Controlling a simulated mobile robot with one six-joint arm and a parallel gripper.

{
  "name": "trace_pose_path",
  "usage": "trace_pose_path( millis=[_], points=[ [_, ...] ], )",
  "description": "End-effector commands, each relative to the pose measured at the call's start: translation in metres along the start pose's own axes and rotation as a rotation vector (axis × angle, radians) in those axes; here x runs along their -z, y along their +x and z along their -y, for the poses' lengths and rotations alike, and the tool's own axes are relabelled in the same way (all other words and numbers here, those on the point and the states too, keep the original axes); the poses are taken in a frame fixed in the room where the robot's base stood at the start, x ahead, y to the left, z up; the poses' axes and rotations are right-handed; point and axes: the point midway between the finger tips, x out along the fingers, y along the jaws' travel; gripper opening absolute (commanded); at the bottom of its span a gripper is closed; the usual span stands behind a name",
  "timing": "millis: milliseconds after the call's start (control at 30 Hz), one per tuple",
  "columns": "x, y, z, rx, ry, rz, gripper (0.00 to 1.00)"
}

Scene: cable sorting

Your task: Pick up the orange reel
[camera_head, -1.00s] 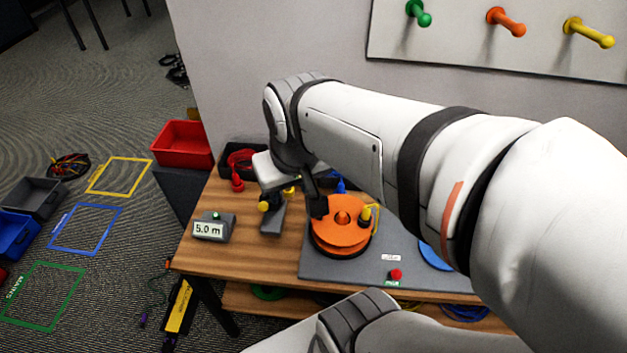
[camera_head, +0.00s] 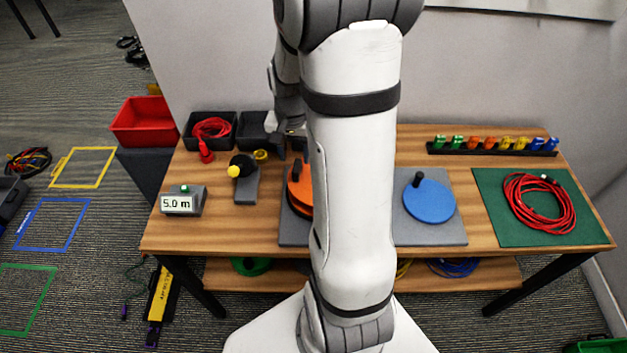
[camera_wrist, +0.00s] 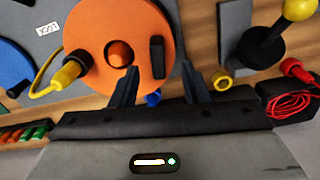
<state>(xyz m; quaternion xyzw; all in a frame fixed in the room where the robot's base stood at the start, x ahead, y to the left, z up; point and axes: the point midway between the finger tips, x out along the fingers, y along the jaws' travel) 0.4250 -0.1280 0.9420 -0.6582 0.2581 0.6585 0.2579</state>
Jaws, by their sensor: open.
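The orange reel (camera_head: 297,192) lies on the grey mat on the wooden table, mostly hidden behind my arm in the head view. In the wrist view the orange reel (camera_wrist: 112,25) shows a round orange hub at its centre and a dark upright handle (camera_wrist: 157,57) near its edge. A yellow connector (camera_wrist: 68,73) on a yellow cable sits at its rim. My gripper (camera_wrist: 160,88) is open and empty, its two dark fingers apart. In the wrist view the fingers overlap the reel's edge near the handle; I cannot tell the height between them.
A blue reel (camera_head: 430,200) lies on the mat's right part. A green mat (camera_head: 490,220) bears a coiled red cable (camera_head: 540,203). A length display (camera_head: 183,201), a yellow-knobbed lever (camera_head: 236,171) and a black bin with red cable (camera_head: 210,129) stand left. A connector rack (camera_head: 492,149) is behind.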

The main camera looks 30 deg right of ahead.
Motion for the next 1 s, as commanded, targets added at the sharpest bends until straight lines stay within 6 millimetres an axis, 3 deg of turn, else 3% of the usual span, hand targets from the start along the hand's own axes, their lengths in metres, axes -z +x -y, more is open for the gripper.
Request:
trace_pose_path(
  millis=[333, 667, 1000],
  points=[
    [0.004, 0.045, -0.002, -0.001, -0.001, 0.004, 0.42],
    [0.005, 0.052, -0.002, 0.0, -0.002, 0.0, 0.42],
    [0.005, 0.052, -0.002, 0.0, -0.002, 0.0, 0.15]
  ],
)
